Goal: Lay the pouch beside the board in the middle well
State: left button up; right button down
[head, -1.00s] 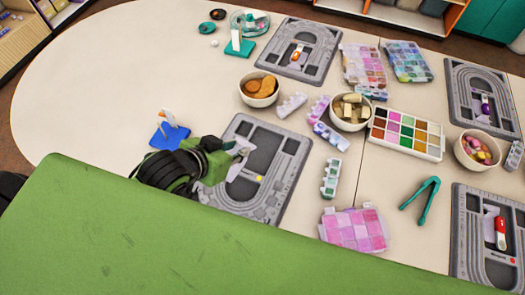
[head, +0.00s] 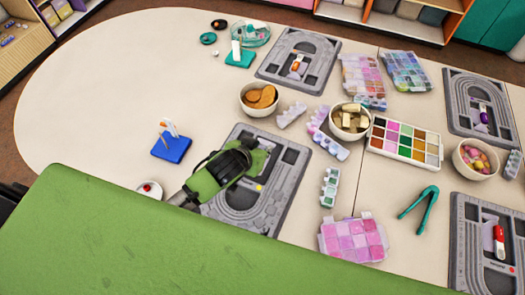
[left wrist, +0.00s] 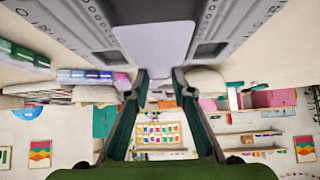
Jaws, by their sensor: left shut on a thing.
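The near-left bead board (head: 272,216) is grey, with a curved track and dark wells; a small yellow piece (head: 259,187) sits on it. My left gripper (left wrist: 161,78) is over the upper part of this board. Its fingers are shut on a pale lavender-grey pouch (left wrist: 156,45). In the left wrist view the pouch is flat against the middle of the board, between two dark wells. I cannot tell whether it rests on the board. In the head view my gripper (head: 252,158) hides the pouch and the middle well. My right gripper is not in view.
A blue stand (head: 171,147) and a small white dish (head: 149,189) stand left of the board. A bowl of orange discs (head: 259,98), a bowl of pale blocks (head: 350,121) and lavender strips (head: 292,115) lie beyond. A pink bead box (head: 352,239) is right. The table's left is clear.

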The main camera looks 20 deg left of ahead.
pick_arm(q)
jog(key=shift+w+f, duration=0.45)
jog(key=shift+f, duration=0.05)
jog(key=shift+w+d+f, duration=0.1)
jog(key=shift+w+f, duration=0.05)
jog(key=shift+f, duration=1.6)
jog(key=o, duration=0.7)
jog(key=shift+f, duration=0.1)
jog(key=shift+c, duration=0.2)
jog(key=v, duration=1.2)
